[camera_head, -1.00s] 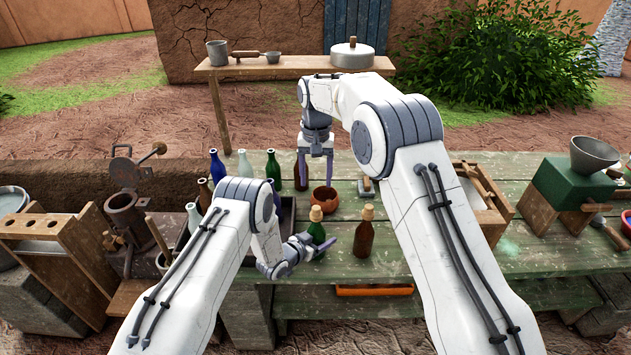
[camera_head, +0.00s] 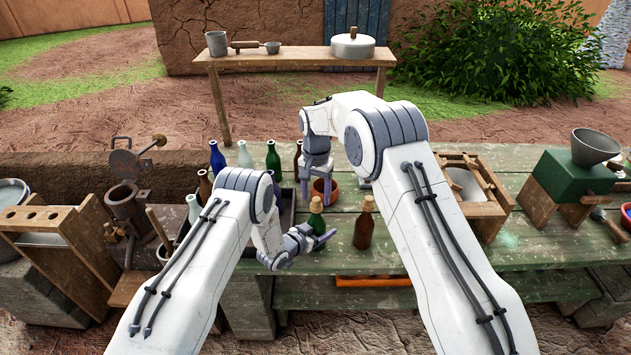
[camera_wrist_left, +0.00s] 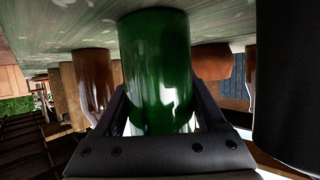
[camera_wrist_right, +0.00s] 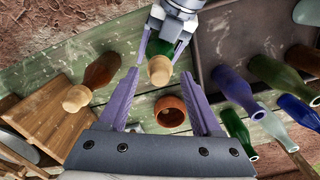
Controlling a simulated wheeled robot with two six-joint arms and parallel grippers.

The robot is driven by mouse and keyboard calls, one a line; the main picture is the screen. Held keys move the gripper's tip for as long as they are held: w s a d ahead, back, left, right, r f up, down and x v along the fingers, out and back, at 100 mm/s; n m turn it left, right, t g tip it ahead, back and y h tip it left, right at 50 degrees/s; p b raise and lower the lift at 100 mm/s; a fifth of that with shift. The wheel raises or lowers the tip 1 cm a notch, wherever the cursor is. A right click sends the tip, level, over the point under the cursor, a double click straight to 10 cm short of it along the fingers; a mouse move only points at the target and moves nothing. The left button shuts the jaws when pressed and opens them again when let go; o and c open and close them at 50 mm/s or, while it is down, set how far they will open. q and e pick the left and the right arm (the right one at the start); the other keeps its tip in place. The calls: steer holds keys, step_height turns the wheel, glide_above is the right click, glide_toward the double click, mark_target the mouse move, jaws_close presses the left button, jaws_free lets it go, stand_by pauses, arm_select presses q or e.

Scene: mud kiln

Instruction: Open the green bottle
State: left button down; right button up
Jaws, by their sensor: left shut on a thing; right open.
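The green bottle (camera_head: 315,222) stands upright with a cork (camera_head: 316,204) in its neck. My left gripper (camera_head: 318,241) is shut around its body from the left; the left wrist view shows the green glass (camera_wrist_left: 155,70) between the fingers. I cannot tell whether its base touches the table. My right gripper (camera_head: 318,192) points down, open and empty, just behind the bottle in the head view. In the right wrist view the cork (camera_wrist_right: 160,70) shows beyond and between the open fingertips, apart from them.
A corked brown bottle (camera_head: 364,226) stands close on the right. A terracotta bowl (camera_head: 332,188) is behind my right gripper. A dark crate (camera_head: 288,212) with several bottles is on the left.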

mark_target(316, 200)
steer(key=shift+f, duration=0.7)
jaws_close()
steer(key=shift+r, duration=0.3)
stand_by(0.3)
steer(key=shift+r, duration=0.9)
steer(key=shift+r, duration=0.1)
steer(key=shift+r, duration=1.9)
arm_select(q)
jaws_free()
